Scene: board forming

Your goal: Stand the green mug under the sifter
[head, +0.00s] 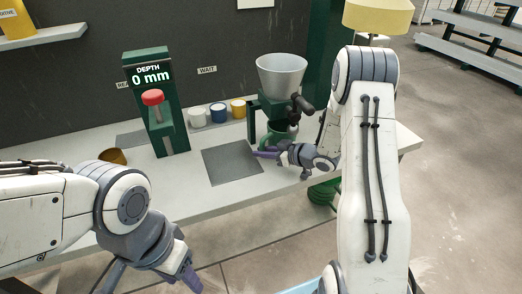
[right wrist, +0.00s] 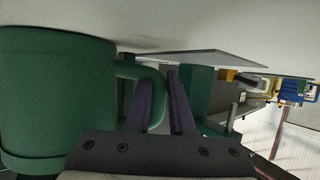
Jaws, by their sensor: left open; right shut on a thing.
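The sifter has a grey hopper (head: 281,76) on a dark green stand, with a dark crank on its right side, at the back right of the bench. The green mug (head: 274,138) is below the hopper in the head view, partly hidden by my right gripper. In the right wrist view the mug (right wrist: 55,95) fills the left side. My right gripper (right wrist: 160,105) is shut on its handle. The mug looks upright, at or very near the bench top; I cannot tell if it touches or is centred. My left gripper (head: 150,284) is open and empty at the front.
A grey mat (head: 232,162) lies left of my right gripper. A green press (head: 160,115) with a red knob and a 0 mm display stands further left. White, blue and yellow cups (head: 218,113) stand at the back. A brown bowl (head: 112,156) is at the left.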

